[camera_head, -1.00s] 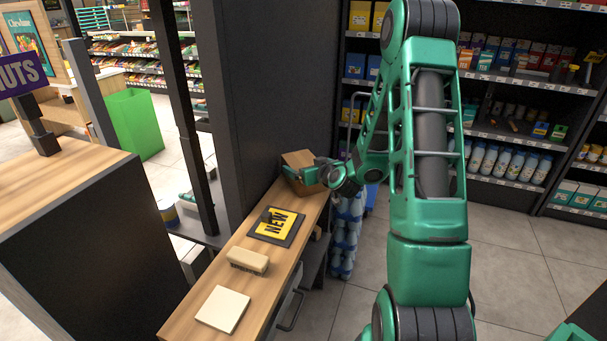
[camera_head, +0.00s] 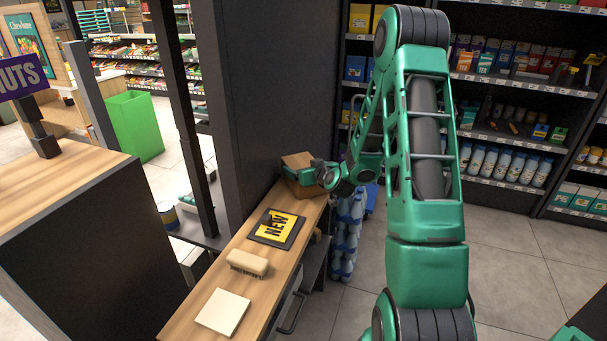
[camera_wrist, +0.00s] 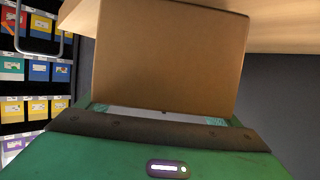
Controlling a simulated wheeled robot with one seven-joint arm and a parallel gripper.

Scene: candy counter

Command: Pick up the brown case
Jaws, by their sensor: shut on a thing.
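The brown case (camera_head: 296,160) is a cardboard-coloured box at the far end of the wooden counter (camera_head: 208,294). My gripper (camera_head: 297,172) is at its near side and shut on it; the green fingers partly cover the box. In the wrist view the brown case (camera_wrist: 170,55) fills the middle, directly in front of the green gripper body. The fingertips are hidden behind the box there. I cannot tell whether the box is clear of the counter top.
A black and yellow NEW sign (camera_head: 277,227), a brush (camera_head: 248,262) and a white square (camera_head: 223,312) lie along the counter. A dark wall panel (camera_head: 262,90) rises beside the box. Stocked shelves (camera_head: 510,120) stand at the right, with open floor before them.

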